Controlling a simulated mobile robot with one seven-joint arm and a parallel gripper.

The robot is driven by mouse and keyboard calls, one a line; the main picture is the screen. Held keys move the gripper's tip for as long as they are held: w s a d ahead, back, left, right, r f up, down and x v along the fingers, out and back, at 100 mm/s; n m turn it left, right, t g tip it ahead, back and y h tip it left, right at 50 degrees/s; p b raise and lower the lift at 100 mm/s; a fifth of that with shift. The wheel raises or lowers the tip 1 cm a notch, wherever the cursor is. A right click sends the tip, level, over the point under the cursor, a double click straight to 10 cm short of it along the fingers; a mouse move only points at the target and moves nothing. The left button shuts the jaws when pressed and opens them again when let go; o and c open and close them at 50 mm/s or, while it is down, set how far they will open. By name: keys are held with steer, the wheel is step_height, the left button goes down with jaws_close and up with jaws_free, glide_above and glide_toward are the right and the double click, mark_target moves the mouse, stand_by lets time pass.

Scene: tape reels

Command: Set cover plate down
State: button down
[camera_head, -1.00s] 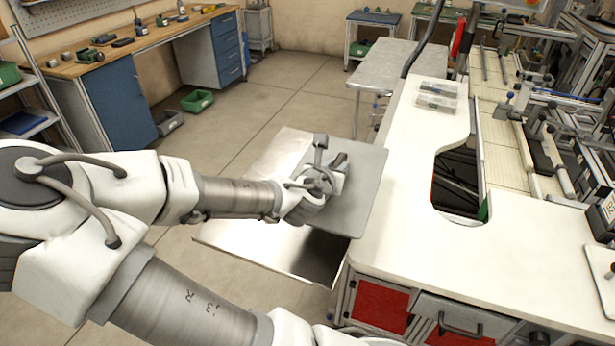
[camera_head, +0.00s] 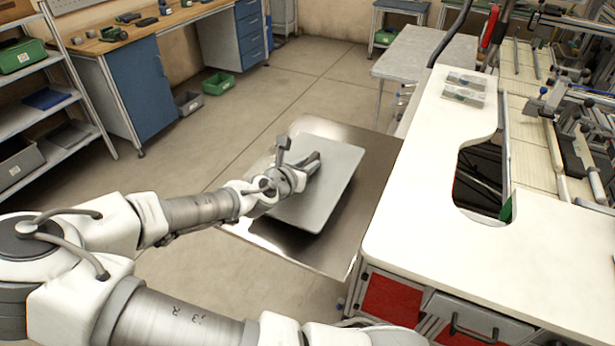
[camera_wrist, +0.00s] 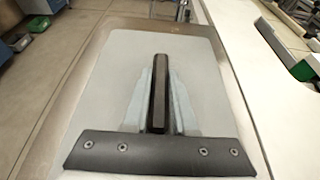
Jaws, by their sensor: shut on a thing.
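The cover plate (camera_head: 325,190) is a flat grey rectangle with rounded corners, held level over a shiny metal side table (camera_head: 372,170). Whether it touches the table or hangs just above it, I cannot tell. My gripper (camera_head: 308,163) is over the plate's middle and shut on its raised handle. In the wrist view the plate (camera_wrist: 105,75) fills the middle. The gripper (camera_wrist: 158,95) shows there as a dark bar along the raised part; the handle itself is mostly hidden.
A grey table (camera_head: 425,55) is behind. Open floor lies to the left, with a green bin (camera_head: 218,83) farther back.

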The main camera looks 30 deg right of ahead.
mark_target(285, 203)
steer(key=shift+f+b, duration=0.3)
steer(key=shift+f, duration=1.65)
steer(key=shift+f, duration=0.2)
steer(key=c, duration=0.7)
jaws_free()
steer(key=shift+r, duration=0.1)
steer(key=shift+a+r, duration=0.1)
steer(key=shift+a, duration=0.05)
steer(key=p+v, duration=0.1)
steer(key=v, duration=1)
steer(key=shift+s+a+r, duration=0.1)
steer(key=shift+s+a, duration=0.15)
